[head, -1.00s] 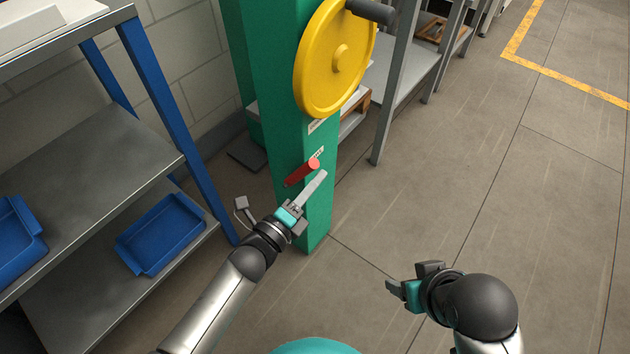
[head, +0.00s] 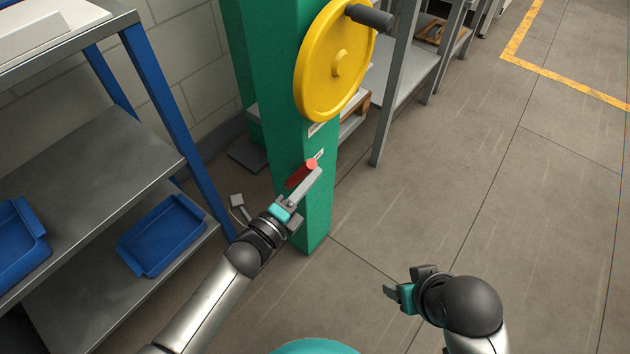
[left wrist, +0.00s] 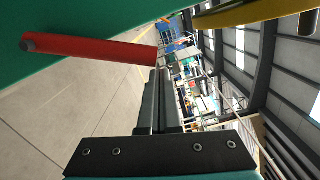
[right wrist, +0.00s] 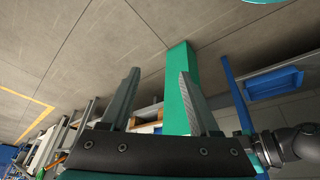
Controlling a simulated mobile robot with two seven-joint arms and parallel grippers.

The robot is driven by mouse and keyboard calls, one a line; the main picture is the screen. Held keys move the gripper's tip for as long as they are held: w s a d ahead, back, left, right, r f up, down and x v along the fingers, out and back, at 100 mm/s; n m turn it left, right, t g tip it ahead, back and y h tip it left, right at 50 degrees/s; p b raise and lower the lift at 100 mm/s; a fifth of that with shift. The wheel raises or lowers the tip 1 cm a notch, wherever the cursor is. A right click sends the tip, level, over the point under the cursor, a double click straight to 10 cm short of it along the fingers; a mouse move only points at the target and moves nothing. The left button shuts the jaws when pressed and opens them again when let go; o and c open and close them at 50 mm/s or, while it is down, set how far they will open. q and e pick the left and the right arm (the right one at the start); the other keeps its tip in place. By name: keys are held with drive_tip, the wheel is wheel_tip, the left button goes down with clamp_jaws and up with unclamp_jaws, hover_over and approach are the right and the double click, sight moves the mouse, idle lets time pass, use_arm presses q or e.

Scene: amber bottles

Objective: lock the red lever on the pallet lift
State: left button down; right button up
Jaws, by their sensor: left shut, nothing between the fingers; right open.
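The red lever (head: 299,176) sticks out from the front of the green column (head: 312,222) of the pallet lift, below the yellow handwheel (head: 338,62). In the left wrist view the lever (left wrist: 95,47) runs from the upper left, its end right by my fingertips. My left gripper (head: 314,178) is shut and empty, its fingertips beside the lever's outer end. Whether they touch it I cannot tell. My right gripper (head: 388,290) is open and empty, low over the floor to the right of the column. The right wrist view shows its two fingers apart (right wrist: 158,95).
A grey shelf rack with blue posts (head: 150,90) stands left of the column, holding blue bins (head: 160,235). A grey-legged bench (head: 395,80) stands behind the column. The floor (head: 480,210) on the right is clear, with a yellow line (head: 570,84) far off.

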use_arm(q)
drive_tip(key=shift+w+a+r+n+p, duration=0.3)
drive_tip(key=shift+a+r+n+p, duration=0.05)
drive_tip(key=shift+n+p, duration=0.05)
drive_tip(key=w+a+n, duration=0.1)
drive_tip(key=a+n, duration=0.1)
drive_tip(key=w+a+r+n+p, duration=0.1)
drive_tip(key=w+a+n, duration=0.1)
drive_tip(key=a, duration=0.1)
drive_tip(key=w+a+r+n+p, duration=0.1)
drive_tip(key=w+a+n, duration=0.1)
drive_tip(key=shift+w+a+r+n, duration=0.1)
drive_tip(key=shift+w+a+n, duration=0.05)
drive_tip(key=shift+n, duration=0.15)
drive_tip(key=shift+w+a+n, duration=0.2)
drive_tip(key=shift+a+n, duration=0.1)
drive_tip(key=shift+a, duration=0.05)
drive_tip(key=shift+w+a, duration=0.55)
drive_tip(key=shift+a, duration=0.15)
use_arm(e)
drive_tip(key=shift+g, duration=0.4)
drive_tip(key=f, duration=0.5)
drive_tip(key=shift+s+f, duration=0.25)
drive_tip(key=shift+f, duration=0.15)
use_arm(q)
drive_tip(key=shift+a, duration=0.1)
use_arm(e)
drive_tip(key=shift+s, duration=0.25)
